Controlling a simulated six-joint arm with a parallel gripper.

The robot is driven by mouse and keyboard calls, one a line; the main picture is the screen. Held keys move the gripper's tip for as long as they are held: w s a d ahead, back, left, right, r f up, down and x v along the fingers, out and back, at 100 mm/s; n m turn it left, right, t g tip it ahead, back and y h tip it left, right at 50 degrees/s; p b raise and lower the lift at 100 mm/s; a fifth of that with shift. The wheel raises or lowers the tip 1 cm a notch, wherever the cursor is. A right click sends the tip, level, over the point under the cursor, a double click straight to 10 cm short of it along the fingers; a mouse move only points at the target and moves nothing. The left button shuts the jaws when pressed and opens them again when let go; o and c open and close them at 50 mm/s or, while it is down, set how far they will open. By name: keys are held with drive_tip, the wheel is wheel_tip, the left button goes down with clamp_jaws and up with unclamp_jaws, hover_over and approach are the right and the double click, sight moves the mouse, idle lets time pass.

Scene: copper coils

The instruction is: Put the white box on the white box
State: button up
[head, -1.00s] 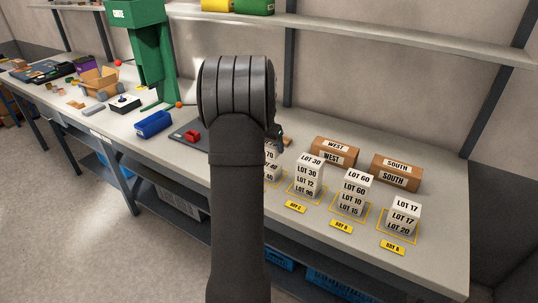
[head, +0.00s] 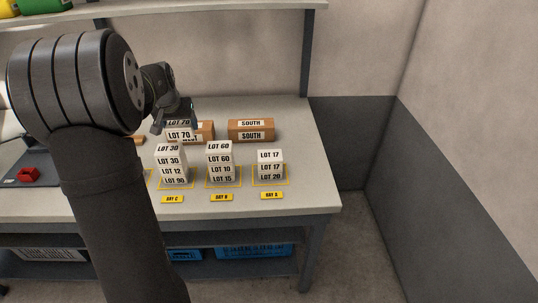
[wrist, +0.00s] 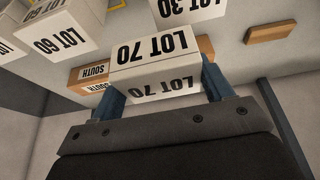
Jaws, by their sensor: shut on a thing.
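My gripper (wrist: 163,102) is shut on a white box labelled LOT 70 (wrist: 155,55), with one finger on each side of it. In the head view this LOT 70 box (head: 179,134) is held in the air above and behind the LOT 30 stack. The white box stacks stand in yellow outlines: the LOT 30 stack (head: 171,163) at Bay C, the LOT 60 stack (head: 219,163) at Bay B, and the shorter LOT 17 stack (head: 270,166) at Bay A. My arm hides the area left of Bay C.
A brown SOUTH box (head: 251,130) and a partly hidden brown WEST box (head: 205,132) lie behind the stacks. Yellow bay labels (head: 221,198) line the bench front. A red object (head: 29,174) is at left. The bench (head: 305,150) is clear at right.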

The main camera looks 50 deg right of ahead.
drive_tip(key=s+d+r, duration=0.1)
drive_tip(key=s+d, duration=0.5)
drive_tip(key=s, duration=0.5)
drive_tip(key=s+d+r, duration=0.2)
drive_tip(key=s+d, duration=0.3)
drive_tip(key=s, duration=0.6)
drive_tip(key=s+d+r, duration=0.1)
drive_tip(key=s+d, duration=0.5)
drive_tip(key=s, duration=0.5)
hover_over(270, 151)
drive_tip(key=s+a, duration=0.1)
wheel_tip(270, 151, down, 7)
drive_tip(key=shift+s+a, duration=0.1)
drive_tip(key=shift+a, duration=0.05)
drive_tip(key=shift+f, duration=2)
drive_tip(key=shift+f, duration=0.1)
drive_tip(key=o, duration=0.6)
drive_tip(key=shift+f, duration=0.1)
drive_tip(key=o, duration=0.5)
drive_tip(key=shift+c, duration=0.2)
